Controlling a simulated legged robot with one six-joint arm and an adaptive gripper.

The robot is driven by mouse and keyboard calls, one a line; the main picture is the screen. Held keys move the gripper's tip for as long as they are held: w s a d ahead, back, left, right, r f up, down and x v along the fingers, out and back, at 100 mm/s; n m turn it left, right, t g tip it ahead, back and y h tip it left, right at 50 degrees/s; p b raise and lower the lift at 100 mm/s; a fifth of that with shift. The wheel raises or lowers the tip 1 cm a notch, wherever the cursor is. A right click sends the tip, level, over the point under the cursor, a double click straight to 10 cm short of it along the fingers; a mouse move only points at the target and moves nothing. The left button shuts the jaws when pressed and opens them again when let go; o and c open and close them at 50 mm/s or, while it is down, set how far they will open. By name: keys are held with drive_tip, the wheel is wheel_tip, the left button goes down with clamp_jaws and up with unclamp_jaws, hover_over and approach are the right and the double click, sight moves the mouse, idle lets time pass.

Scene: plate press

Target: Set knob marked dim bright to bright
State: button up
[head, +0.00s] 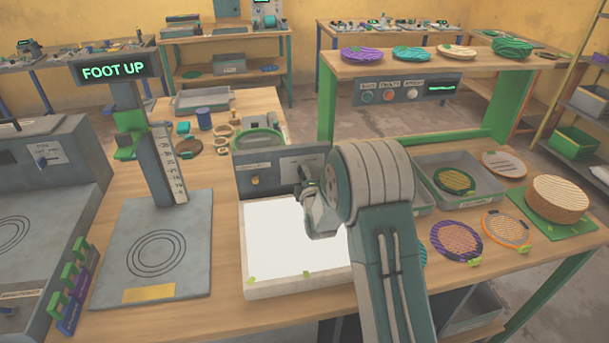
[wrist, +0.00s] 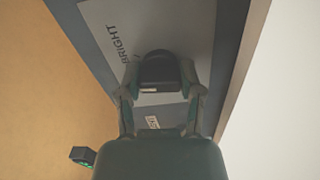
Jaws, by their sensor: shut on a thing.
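The dark round knob (wrist: 160,70) sits on a grey label plate in the wrist view. The word BRIGHT (wrist: 118,43) is printed up and left of it. Another word (wrist: 152,122), partly hidden by my gripper, shows below it. A small pale mark shows on the knob's lower left edge. My gripper (wrist: 162,82) has a finger on each side of the knob and is shut on it. In the head view my gripper (head: 305,182) is at the right of the grey panel (head: 268,167) behind the white light box (head: 258,285); the knob is hidden there.
A press stand (head: 150,255) with a FOOT UP display (head: 114,70) stands to the left. Grey trays (head: 425,200), patterned discs (head: 456,238) and a round woven block (head: 560,200) lie to the right. A green-legged shelf (head: 327,110) rises behind.

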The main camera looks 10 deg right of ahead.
drive_tip(key=shift+s+f+m, duration=0.1)
drive_tip(key=shift+f+m, duration=0.3)
drive_tip(key=shift+m, duration=0.1)
drive_tip(key=o, duration=1.1)
drive_tip(key=shift+o, duration=0.2)
drive_tip(key=shift+r, duration=0.1)
drive_tip(key=shift+r, duration=0.1)
drive_tip(key=s, duration=1.1)
drive_tip(key=shift+s+a, duration=0.1)
drive_tip(key=shift+s, duration=0.3)
